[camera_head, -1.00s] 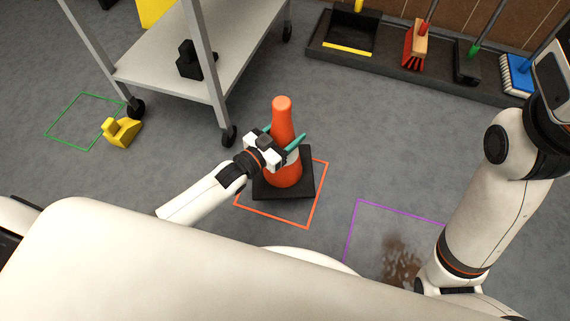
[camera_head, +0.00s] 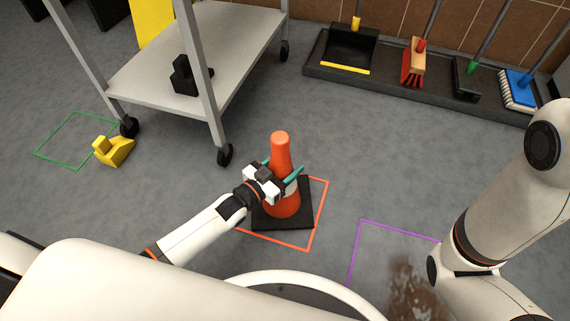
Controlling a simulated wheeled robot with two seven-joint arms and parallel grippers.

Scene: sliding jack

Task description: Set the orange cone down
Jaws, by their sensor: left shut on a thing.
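The orange cone (camera_head: 281,150) has a white band and a square black base (camera_head: 291,221). It stands upright at the orange outlined square (camera_head: 320,213) on the floor, its base mostly inside the outline. I cannot tell whether the base touches the floor. My left gripper (camera_head: 282,178) is shut on the cone around its middle, with teal fingertips on either side. My right arm is at the right edge, and its gripper is out of view.
A grey wheeled cart (camera_head: 215,75) stands behind and left. A yellow wedge-like object (camera_head: 114,150) lies by a green outline (camera_head: 72,140). A purple outline (camera_head: 361,240) with a brown stain (camera_head: 408,285) is at right. A dark tray (camera_head: 400,83) of cleaning tools lines the wall.

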